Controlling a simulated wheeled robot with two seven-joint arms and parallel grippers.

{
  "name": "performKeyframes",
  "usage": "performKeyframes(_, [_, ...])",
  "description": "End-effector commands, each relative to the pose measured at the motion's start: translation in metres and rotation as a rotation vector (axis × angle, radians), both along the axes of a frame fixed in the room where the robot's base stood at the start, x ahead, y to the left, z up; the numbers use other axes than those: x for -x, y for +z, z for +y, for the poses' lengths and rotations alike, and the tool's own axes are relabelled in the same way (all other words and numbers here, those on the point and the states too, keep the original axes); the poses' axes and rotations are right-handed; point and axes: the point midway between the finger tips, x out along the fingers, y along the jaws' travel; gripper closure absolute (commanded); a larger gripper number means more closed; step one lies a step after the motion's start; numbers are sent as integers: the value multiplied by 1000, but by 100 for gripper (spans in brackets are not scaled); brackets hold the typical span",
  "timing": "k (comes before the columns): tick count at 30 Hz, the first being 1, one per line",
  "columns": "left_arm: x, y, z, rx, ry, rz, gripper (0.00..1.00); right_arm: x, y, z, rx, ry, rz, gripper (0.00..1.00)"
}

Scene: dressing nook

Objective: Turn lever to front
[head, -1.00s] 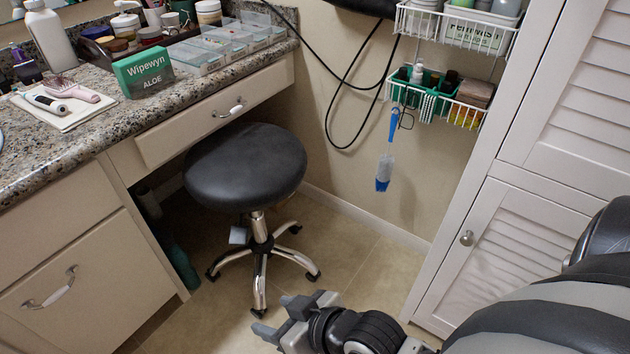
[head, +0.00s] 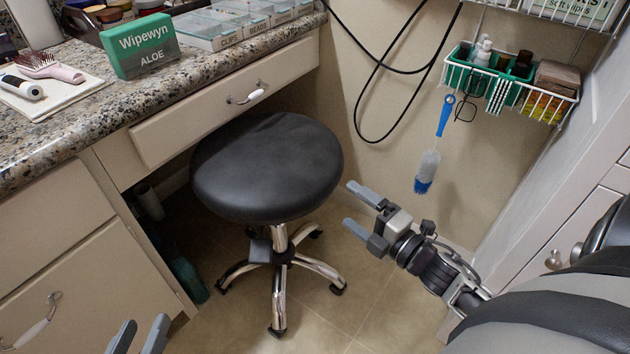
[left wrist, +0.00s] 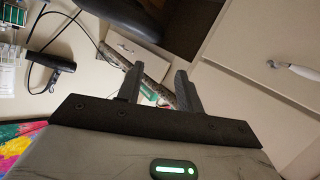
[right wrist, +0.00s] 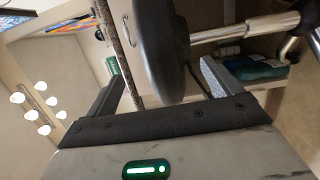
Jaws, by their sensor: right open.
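A black round stool (head: 265,170) stands in front of the drawer. A small dark paddle lever (head: 259,250) hangs under its seat, left of the chrome column in the head view. My right gripper (head: 360,212) is open and empty, to the right of the seat and apart from it. In the right wrist view the seat (right wrist: 160,50) shows edge-on between the open fingers, farther off; I cannot clearly make out the lever there. My left gripper (head: 138,338) is at the bottom left of the head view, fingers apart and empty, away from the lever.
The granite counter (head: 75,140) and drawer (head: 230,105) are left of and behind the stool. A wire rack (head: 555,105) with a hanging blue brush (head: 427,170) and looping black cables are on the wall.

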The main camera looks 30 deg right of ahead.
Motion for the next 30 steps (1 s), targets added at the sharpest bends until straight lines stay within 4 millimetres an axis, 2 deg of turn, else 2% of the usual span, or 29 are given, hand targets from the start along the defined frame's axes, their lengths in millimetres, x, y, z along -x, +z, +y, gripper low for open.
performKeyframes(1, [-1,-1,-1,11,0,-3,64,-13,0,2,2,2,-5,10])
performKeyframes(9, [-2,1,-4,71,-2,-13,64,-70,-1,14,-1,0,-4,10])
performKeyframes(15, [-3,2,-6,103,-4,-15,64,-99,-1,20,-3,0,0,10])
performKeyframes(21, [-3,3,-7,119,-6,-13,64,-111,0,22,-3,-1,1,10])
performKeyframes(29, [-3,7,-7,125,-4,-20,64,-111,0,22,-4,-1,2,10])
performKeyframes(30, [-3,7,-7,126,-4,-20,64,-111,0,22,-5,-1,2,18])
